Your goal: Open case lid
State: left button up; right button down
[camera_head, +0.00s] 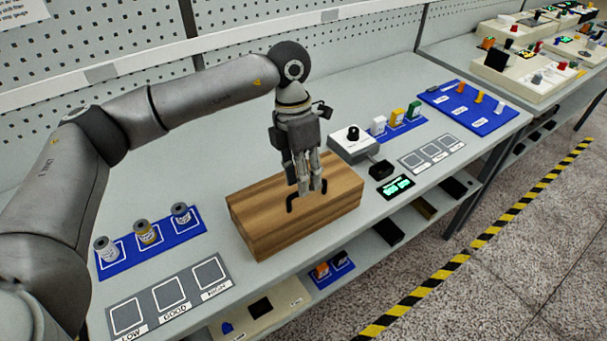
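The wooden case (262,236) sits on the grey bench with its lid (250,205) closed. A black handle (290,205) stands on the top of the lid. My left gripper (312,189) points down over the lid, with its fingertips at the handle and hiding its middle. The fingers are close to each other, but I cannot tell whether they grip the handle. My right gripper is not in view.
Three spools stand on a blue mat (135,265) left of the case, with a LOW/GOOD/HIGH board (150,312) in front of it. Right of the case are a grey device with a black knob (352,148), a small display (395,187) and a three-square board (455,143).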

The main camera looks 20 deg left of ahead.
pick_arm(q)
jog(key=shift+s+d+f, duration=0.15)
jog(key=shift+s+f, duration=0.05)
jog(key=shift+f, duration=0.3)
jog(key=shift+w, duration=0.1)
grip_shut()
